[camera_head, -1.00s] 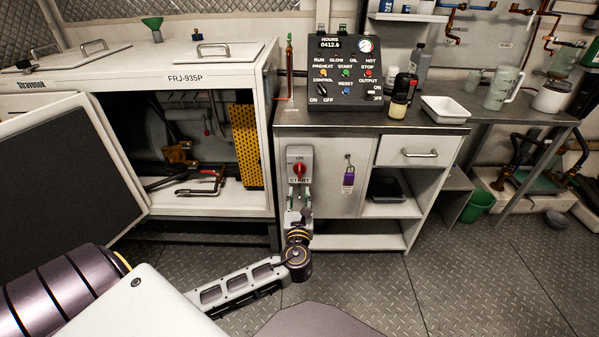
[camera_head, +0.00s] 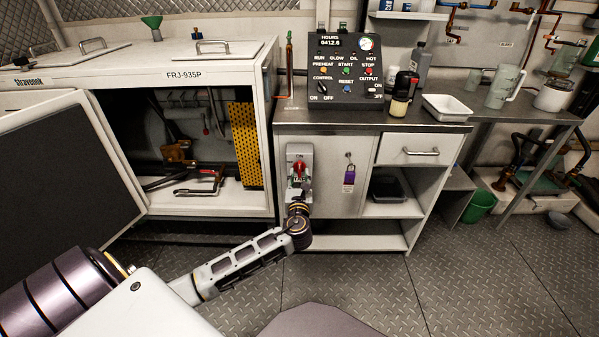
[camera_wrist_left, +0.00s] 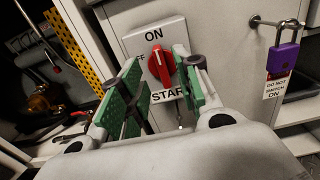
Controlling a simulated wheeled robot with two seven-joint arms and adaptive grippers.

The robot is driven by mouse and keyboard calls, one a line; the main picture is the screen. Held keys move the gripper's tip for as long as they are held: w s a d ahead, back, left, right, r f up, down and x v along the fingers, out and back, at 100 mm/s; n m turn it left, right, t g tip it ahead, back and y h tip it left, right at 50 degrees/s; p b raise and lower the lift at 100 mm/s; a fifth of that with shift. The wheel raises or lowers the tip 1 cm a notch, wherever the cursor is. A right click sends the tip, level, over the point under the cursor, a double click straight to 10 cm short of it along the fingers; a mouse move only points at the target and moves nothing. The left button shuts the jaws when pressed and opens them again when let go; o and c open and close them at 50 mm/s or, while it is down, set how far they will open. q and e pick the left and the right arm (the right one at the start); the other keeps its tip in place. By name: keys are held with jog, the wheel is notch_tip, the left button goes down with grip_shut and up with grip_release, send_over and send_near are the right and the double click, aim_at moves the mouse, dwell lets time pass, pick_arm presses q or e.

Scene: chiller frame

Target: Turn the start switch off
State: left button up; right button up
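The start switch is a red rotary knob (camera_wrist_left: 161,66) on a grey-white plate (camera_wrist_left: 140,45) on the cabinet front. The plate reads "ON" at the top, part of "OFF" at the left and part of "START" below. In the head view the red knob (camera_head: 299,169) shows just above my left gripper (camera_head: 298,182). In the left wrist view my left gripper (camera_wrist_left: 160,88) is open, its green-padded fingers on either side of the knob. The right finger is very close to the knob; I cannot tell whether it touches. My right gripper is not in view.
A purple padlock (camera_wrist_left: 284,58) with a "do not switch on" tag hangs right of the switch. A control panel (camera_head: 345,75) stands on the counter above. The chiller's open door (camera_head: 60,170) is at the left. The floor in front is clear.

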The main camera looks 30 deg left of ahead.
aim_at(299, 169)
pick_arm(q)
jog(key=x, duration=0.3)
jog(key=shift+b, duration=0.35)
jog(key=shift+x, duration=0.95)
jog(key=shift+w+a, duration=0.1)
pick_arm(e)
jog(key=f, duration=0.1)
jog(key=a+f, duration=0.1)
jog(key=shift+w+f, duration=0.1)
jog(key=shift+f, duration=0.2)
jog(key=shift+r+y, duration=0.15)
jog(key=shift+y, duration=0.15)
pick_arm(q)
grip_shut()
